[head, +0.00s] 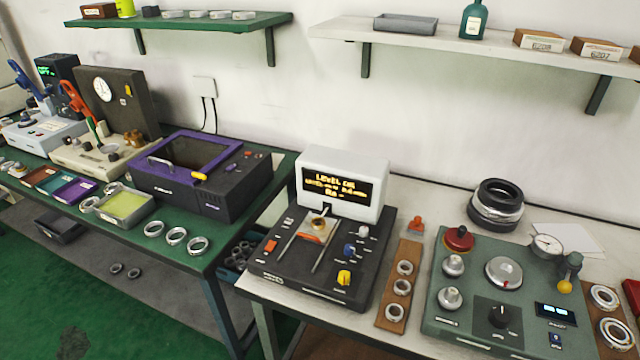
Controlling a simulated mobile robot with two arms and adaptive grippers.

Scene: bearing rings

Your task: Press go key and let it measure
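A black measuring device (318,284) stands on the white bench, with a white-framed display (343,185) at its back. The display shows yellow text; the top line seems to read "LEVEL OK", and the rest is hard to read. A small orange key (270,246) is on the device's left side. A yellow knob (344,278), a blue knob (349,250) and a white knob (363,231) are on its right. An orange-edged stage (316,231) sits between two rails, with a small part on it. No label marks a go key legibly. Neither gripper is in view.
A wooden strip (388,313) with several rings lies right of the device. Beyond it is a green gauge station (470,312) with knobs and a dial. A purple-lidded machine (246,185) stands on the green bench to the left. A gap separates the benches.

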